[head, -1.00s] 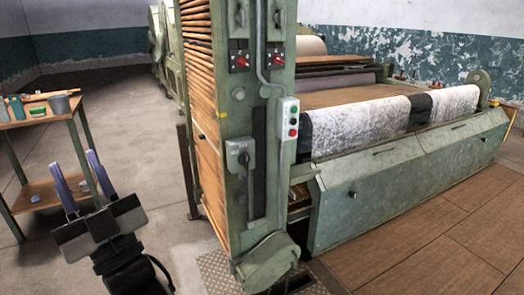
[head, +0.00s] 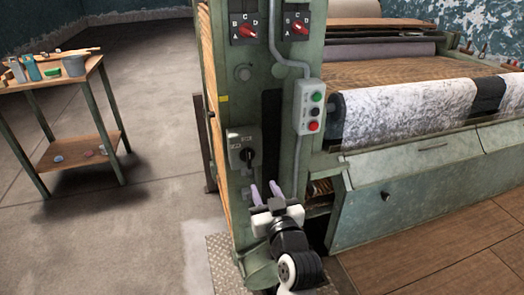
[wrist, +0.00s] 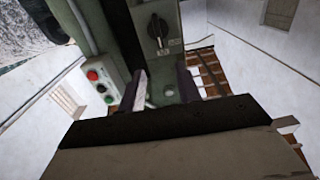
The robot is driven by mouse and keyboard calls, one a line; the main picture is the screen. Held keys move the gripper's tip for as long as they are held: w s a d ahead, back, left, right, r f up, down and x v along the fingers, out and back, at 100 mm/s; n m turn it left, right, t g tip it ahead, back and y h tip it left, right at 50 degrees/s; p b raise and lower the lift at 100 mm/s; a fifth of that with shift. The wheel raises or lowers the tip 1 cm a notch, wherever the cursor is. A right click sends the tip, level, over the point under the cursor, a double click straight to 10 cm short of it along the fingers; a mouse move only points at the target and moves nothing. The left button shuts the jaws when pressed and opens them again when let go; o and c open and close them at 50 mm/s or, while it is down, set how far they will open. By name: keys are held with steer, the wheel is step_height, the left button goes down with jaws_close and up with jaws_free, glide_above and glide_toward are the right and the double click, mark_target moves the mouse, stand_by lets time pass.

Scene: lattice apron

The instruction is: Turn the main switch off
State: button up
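The main switch appears to be the grey box (head: 243,148) with a black rotary knob, on the green machine column. The wrist view shows its knob (wrist: 158,30) at the top, its handle roughly upright in that picture; the small labels are not readable. My gripper (head: 264,186) is in front of the column, below and slightly right of the switch box, with its pale purple fingers pointing up. In the wrist view my gripper (wrist: 163,78) has its fingers apart with nothing between them. It appears clear of the knob.
Two red selector knobs (head: 247,30) (head: 298,28) sit above. A wooden-topped cart (head: 80,77) stands left; floor between is clear. The fabric machine (head: 420,165) extends right.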

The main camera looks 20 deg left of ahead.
mark_target(250, 156)
steer(key=p+x, duration=0.3)
steer(key=x, duration=1)
steer(key=shift+w+a, duration=0.25)
steer(key=shift+c, duration=0.3)
jaws_close()
